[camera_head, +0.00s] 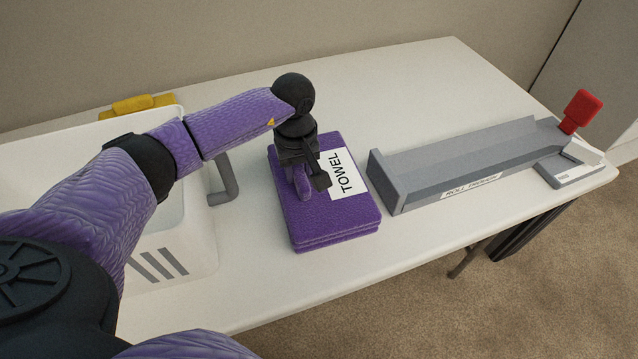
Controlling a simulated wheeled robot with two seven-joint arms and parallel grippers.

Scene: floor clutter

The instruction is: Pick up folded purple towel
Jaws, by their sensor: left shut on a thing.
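The folded purple towel (335,222) lies flat on the white table, with a white label reading TOWEL (343,174) on its top. My left gripper (311,190) reaches down onto the towel from above, just left of the label. It is shut on a raised bit of the purple cloth. The towel's body appears to rest on the table. The wrist hides part of the towel's far left corner. My right gripper is not in view.
A white basket (200,240) with a grey handle (227,180) stands left of the towel. A yellow item (143,104) is behind it. A grey trough (465,165) labelled ROLL TROUGH lies to the right, near a red object (581,108). The table (400,85) is clear behind the towel.

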